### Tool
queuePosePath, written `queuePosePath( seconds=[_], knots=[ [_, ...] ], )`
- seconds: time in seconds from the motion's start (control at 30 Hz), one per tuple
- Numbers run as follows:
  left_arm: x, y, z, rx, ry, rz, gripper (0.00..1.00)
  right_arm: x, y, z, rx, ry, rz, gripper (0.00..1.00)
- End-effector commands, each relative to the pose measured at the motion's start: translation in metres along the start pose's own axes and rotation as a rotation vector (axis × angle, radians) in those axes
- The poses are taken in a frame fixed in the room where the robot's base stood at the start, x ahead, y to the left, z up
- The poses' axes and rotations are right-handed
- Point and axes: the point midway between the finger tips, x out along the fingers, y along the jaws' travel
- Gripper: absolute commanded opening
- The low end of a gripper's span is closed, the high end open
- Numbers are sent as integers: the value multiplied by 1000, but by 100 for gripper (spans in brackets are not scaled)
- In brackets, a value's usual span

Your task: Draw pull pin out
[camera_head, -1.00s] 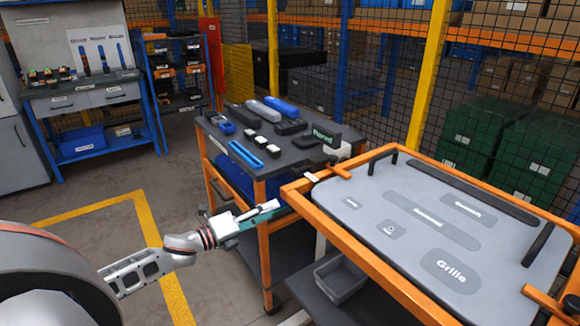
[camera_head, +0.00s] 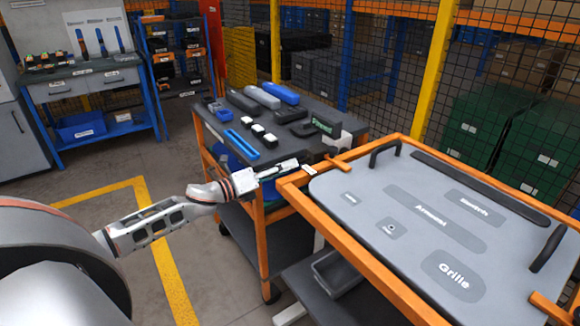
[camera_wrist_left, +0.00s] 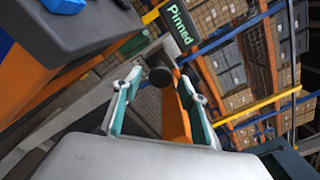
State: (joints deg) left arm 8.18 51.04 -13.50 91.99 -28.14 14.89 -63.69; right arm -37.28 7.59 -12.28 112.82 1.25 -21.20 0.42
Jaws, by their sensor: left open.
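My left gripper (camera_head: 284,168) is at the near left corner of the orange cart frame, beside the dark-topped trolley. In the left wrist view its two teal-and-white fingers stand apart, with a round black knob (camera_wrist_left: 160,77) seen in the gap between them. The knob looks like the head of the pull pin and sits in front of an orange bar. I cannot tell whether the fingers touch it. In the head view I cannot make out the knob. A green "Pinned" sign (camera_head: 322,127) stands at the trolley's right end, and it also shows in the left wrist view (camera_wrist_left: 180,22). My right gripper is not in view.
The orange frame (camera_head: 385,280) holds a grey labelled board (camera_head: 360,215) with black handles. The trolley top (camera_head: 212,122) carries a blue tray (camera_head: 241,145) and several dark and white items. A grey bin (camera_head: 337,272) sits low beneath the frame. Floor at left is clear.

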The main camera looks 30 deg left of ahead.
Motion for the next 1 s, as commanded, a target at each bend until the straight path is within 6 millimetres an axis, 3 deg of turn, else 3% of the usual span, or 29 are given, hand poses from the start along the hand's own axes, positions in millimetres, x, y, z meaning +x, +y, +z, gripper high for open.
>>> queuePosePath(
  seconds=[0.2,0.57,0.6,0.77,1.0],
  knots=[
    [18,0,0,0,-1,0,42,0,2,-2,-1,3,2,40],
    [23,0,0,-1,0,1,42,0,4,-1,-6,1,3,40],
    [23,0,0,-1,0,1,40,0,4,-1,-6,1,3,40],
    [22,0,0,-1,0,0,0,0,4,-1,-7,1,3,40],
    [18,0,-1,-1,1,1,0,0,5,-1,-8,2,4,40]
  ],
)
